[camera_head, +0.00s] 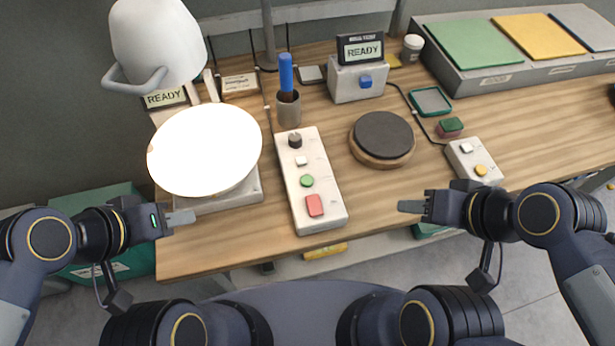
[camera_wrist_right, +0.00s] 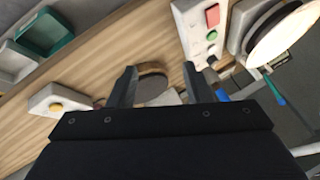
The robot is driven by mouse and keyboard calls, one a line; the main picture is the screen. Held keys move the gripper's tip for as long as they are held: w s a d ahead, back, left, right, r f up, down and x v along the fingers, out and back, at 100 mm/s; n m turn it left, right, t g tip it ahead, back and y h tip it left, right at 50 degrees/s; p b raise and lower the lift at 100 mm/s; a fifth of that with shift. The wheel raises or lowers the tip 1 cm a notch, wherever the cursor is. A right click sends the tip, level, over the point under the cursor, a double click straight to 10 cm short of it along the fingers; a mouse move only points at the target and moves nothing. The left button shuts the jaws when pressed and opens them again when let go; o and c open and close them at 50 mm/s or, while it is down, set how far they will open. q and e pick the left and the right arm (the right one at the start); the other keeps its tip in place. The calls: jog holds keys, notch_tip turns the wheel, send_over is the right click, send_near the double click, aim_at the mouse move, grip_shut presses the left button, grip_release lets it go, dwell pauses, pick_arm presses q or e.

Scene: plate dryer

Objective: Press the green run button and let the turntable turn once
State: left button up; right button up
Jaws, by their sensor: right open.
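A white control panel (camera_head: 327,207) lies on the wooden table in the head view. It carries a green button (camera_head: 307,181), a red button (camera_head: 314,205), a small white button and a dark knob. The panel also shows in the right wrist view (camera_wrist_right: 196,40). A dark round turntable (camera_head: 383,135) with a wooden base sits right of the panel, bare on top. My left gripper (camera_head: 182,218) is at the table's front left, away from the panel; its jaw gap is not clear. My right gripper (camera_head: 412,207) is open and empty near the front edge, right of the panel.
A bright white disc (camera_head: 205,150) under a white hood (camera_head: 155,45) stands at the left. A cup with a blue-handled tool (camera_head: 288,106), a READY display box (camera_head: 358,82) and a small box with a yellow button (camera_head: 473,163) stand around. The table between panel and turntable is clear.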

grip_shut()
dwell(1.5)
